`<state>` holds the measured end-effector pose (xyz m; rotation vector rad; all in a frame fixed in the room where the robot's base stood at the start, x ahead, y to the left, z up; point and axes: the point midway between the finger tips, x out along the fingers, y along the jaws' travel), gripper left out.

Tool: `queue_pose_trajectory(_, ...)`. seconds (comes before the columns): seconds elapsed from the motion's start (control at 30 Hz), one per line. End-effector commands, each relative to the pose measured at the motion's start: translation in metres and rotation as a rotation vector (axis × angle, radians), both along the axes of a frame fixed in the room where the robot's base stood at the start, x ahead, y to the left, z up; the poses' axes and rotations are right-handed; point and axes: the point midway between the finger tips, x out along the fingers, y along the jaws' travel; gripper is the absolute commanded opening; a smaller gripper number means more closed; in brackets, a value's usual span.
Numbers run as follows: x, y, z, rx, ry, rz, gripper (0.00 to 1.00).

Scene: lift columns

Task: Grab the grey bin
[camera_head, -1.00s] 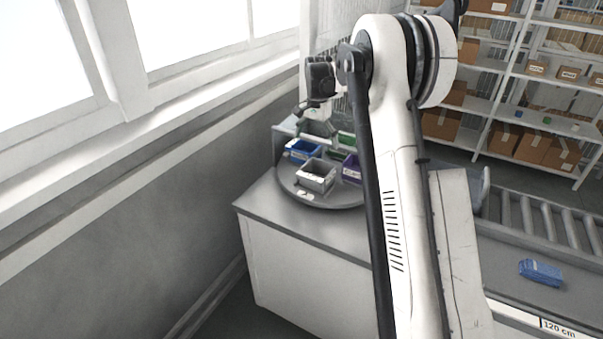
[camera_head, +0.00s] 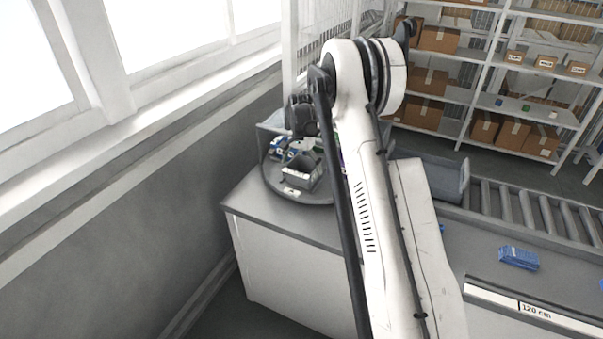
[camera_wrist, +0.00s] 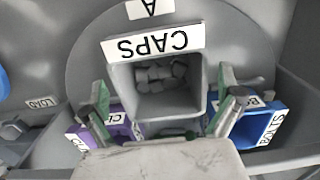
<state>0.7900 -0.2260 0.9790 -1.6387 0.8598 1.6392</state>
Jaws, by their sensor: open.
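The grey bin (camera_head: 303,184) sits on the round grey turntable near its front edge. In the wrist view the grey bin (camera_wrist: 152,45) carries a CAPS label and holds several small grey pieces. My gripper (camera_wrist: 165,100) is open in the wrist view, with one green-padded finger on each side of the bin's lower part. I cannot tell how high the fingertips are above the rim. Nothing is held. In the head view my wrist hangs over the turntable behind the grey bin, and the fingertips are not clear.
A purple bin (camera_wrist: 118,122) and a blue BOLTS bin (camera_wrist: 262,126) stand close to my fingers. The turntable (camera_head: 318,199) rests on a grey counter (camera_head: 255,218). The window wall is at left. A blue packet (camera_head: 519,257) lies on the conveyor side at right.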

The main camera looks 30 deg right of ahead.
Motion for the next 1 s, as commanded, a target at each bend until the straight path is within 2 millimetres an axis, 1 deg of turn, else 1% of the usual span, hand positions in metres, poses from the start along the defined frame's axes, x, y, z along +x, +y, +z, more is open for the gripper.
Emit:
queue_pose_trajectory(0.1, 0.0, 0.0, -0.013, 0.0, 0.0, 0.0, 1.0)
queue_pose_trajectory(0.2, 0.0, 0.0, -0.02, 0.0, 0.0, 0.0, 1.0)
queue_pose_trajectory(0.43, 0.0, 0.0, -0.022, 0.0, 0.0, 0.0, 1.0)
queue_pose_trajectory(0.47, 0.0, 0.0, -0.022, 0.0, 0.0, 0.0, 0.97)
queue_pose_trajectory(0.7, 0.0, 0.0, -0.021, 0.0, 0.0, 0.0, 0.65)
queue_pose_trajectory(0.8, 0.0, 0.0, -0.021, 0.0, 0.0, 0.0, 0.54)
queue_pose_trajectory(1.0, 0.0, 0.0, -0.021, 0.0, 0.0, 0.0, 0.54)
